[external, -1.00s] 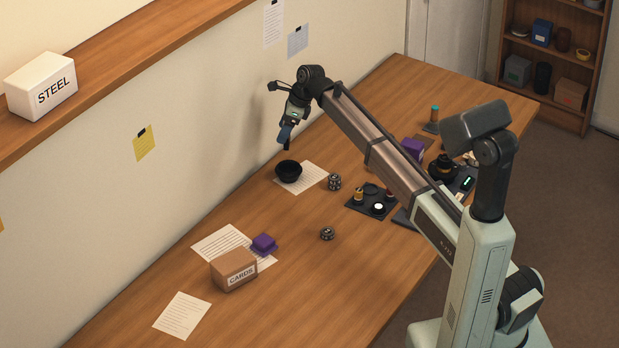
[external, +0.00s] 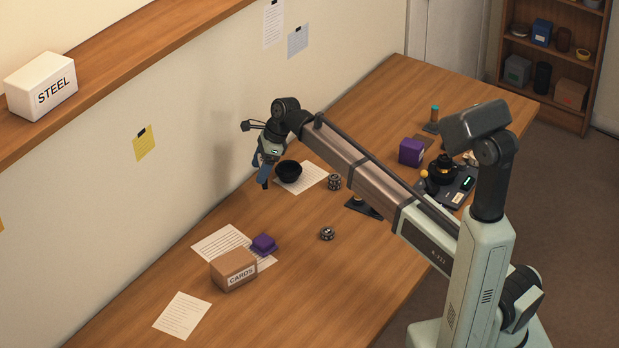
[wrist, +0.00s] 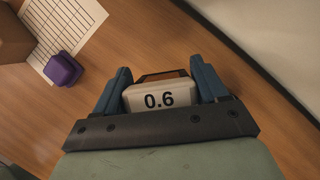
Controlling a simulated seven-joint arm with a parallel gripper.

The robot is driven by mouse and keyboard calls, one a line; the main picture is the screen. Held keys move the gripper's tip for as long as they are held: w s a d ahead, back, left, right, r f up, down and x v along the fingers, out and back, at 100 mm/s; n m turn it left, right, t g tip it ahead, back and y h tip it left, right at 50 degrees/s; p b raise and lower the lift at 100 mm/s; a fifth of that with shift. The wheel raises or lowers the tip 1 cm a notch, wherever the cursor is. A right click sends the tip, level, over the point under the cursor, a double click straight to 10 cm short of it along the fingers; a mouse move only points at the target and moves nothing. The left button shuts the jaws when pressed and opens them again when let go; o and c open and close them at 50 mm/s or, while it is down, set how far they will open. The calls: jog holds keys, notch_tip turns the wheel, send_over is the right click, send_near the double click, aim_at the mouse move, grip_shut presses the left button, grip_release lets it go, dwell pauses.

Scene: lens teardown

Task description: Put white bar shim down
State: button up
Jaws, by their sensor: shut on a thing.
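My gripper (wrist: 162,92) is shut on the white bar shim (wrist: 150,97), a pale block marked "0.6" that sits between the two blue fingers in the wrist view. A brown-edged dark face shows just beyond the white part. In the external view my gripper (external: 265,176) hangs above the table, left of the black bowl (external: 289,172), fingers pointing down. The shim is too small to make out there.
The purple block (external: 264,243) lies on a printed sheet, and it also shows in the wrist view (wrist: 63,69). The CARDS box (external: 234,270) stands in front. A small round part (external: 327,233) lies mid-table. The wall (external: 205,160) is close behind my gripper. Bare wood lies beneath it.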

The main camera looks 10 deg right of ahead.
jog(key=shift+f, duration=3.15)
jog(key=o, duration=1.1)
jog(key=shift+f, duration=0.1)
jog(key=shift+c, duration=0.2)
jog(key=v, duration=1.2)
